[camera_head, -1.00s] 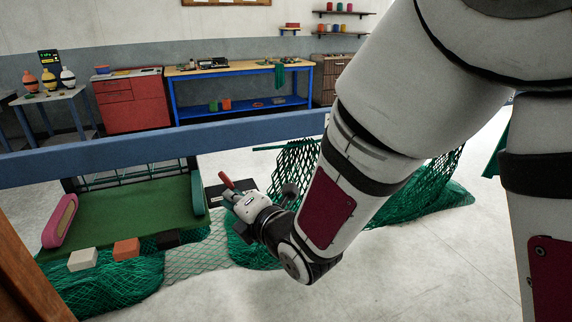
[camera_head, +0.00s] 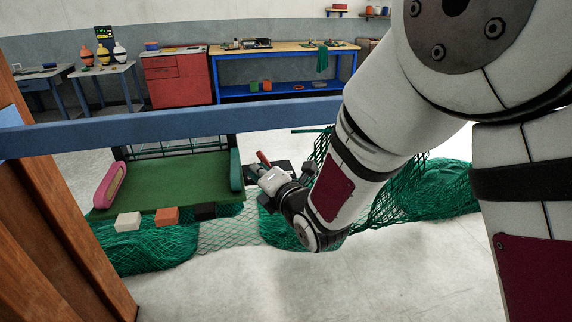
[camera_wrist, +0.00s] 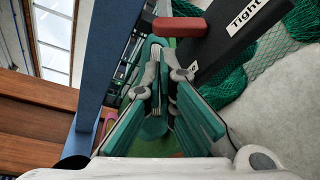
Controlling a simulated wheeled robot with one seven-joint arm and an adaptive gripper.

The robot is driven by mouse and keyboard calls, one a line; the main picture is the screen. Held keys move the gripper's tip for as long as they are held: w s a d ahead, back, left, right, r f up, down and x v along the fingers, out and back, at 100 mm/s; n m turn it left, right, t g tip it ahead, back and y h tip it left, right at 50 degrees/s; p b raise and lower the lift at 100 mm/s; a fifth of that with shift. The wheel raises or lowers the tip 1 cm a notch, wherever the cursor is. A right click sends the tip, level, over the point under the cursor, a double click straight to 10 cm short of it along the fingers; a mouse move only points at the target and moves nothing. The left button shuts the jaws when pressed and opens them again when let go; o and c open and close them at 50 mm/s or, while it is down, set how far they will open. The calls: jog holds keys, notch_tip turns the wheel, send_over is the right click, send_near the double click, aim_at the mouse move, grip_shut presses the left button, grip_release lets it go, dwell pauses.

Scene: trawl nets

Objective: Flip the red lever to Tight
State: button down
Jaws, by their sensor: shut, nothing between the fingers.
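The red lever (camera_head: 263,159) rises beside a dark box at the right end of the green-topped frame. In the wrist view the lever (camera_wrist: 180,27) lies across the top, beyond my fingertips, with its right end near the dark box (camera_wrist: 225,45). A white label reading "Tight" (camera_wrist: 247,13) is on the box. My gripper (camera_wrist: 163,78) is shut and empty, its fingers pointing toward the lever. A gap shows between the fingertips and the lever in that view. In the head view my gripper (camera_head: 264,176) is just below the lever and partly hides the box.
A blue beam (camera_head: 180,125) crosses behind the green-topped frame (camera_head: 165,185). Green netting (camera_head: 155,250) lies in front and to the right. White, orange and black blocks line the frame's front edge. Wooden boards (camera_head: 60,230) stand at left. Open floor lies in front.

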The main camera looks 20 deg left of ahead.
aim_at(264, 160)
jog(key=shift+x, duration=2.1)
jog(key=shift+r, duration=0.1)
